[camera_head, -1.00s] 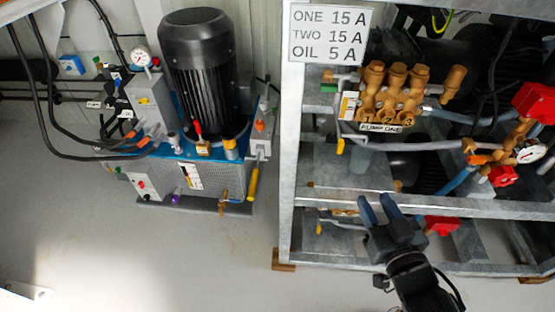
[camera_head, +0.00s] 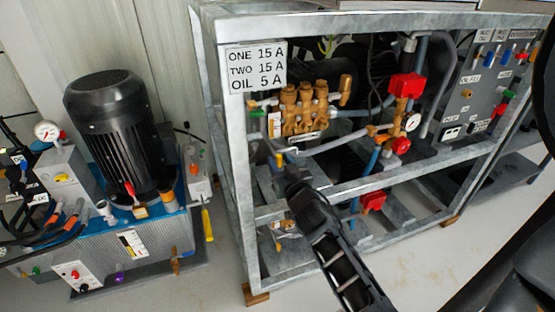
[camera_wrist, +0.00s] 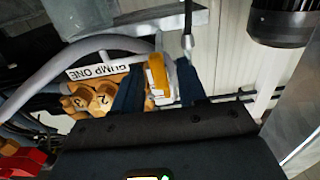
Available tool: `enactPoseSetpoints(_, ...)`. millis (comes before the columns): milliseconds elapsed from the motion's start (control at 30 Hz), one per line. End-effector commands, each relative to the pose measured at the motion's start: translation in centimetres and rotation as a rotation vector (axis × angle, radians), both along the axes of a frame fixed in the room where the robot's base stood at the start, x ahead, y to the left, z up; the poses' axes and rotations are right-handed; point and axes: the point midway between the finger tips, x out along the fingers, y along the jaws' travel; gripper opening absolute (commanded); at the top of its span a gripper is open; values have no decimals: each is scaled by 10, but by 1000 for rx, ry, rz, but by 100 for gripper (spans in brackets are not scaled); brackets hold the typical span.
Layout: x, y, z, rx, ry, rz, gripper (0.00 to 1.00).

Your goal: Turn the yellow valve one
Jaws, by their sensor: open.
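The yellow valve (camera_wrist: 157,75) is a small yellow handle on a pale fitting by the brass pump labelled PUMP ONE (camera_wrist: 88,100). In the wrist view it lies between the two dark blue fingers of my open gripper (camera_wrist: 158,88). I cannot tell whether either finger touches it. In the head view the yellow valve (camera_head: 279,160) shows small below the left end of the brass pump (camera_head: 310,108), just beyond my gripper (camera_head: 288,172). My gripper and wrist hide part of the space below it.
A galvanised frame (camera_head: 236,170) surrounds the pump, with a rail (camera_head: 375,182) across its front. Grey hoses and red boxes (camera_head: 406,86) sit to the right. A blue-based unit with a black motor (camera_head: 115,130) stands at the left. Floor is clear in front.

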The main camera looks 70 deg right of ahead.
Motion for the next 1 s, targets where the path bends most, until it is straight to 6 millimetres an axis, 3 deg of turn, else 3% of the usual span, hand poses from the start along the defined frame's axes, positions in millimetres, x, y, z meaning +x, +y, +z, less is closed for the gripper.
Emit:
enactPoseSetpoints(200, 10, -11, 1, -1, -1, 1, 42)
enactPoseSetpoints(467, 11, -12, 0, 0, 0, 1, 42)
enactPoseSetpoints(900, 10, -12, 0, 0, 0, 1, 0)
enactPoseSetpoints(1000, 11, -11, 0, 0, 0, 1, 0)
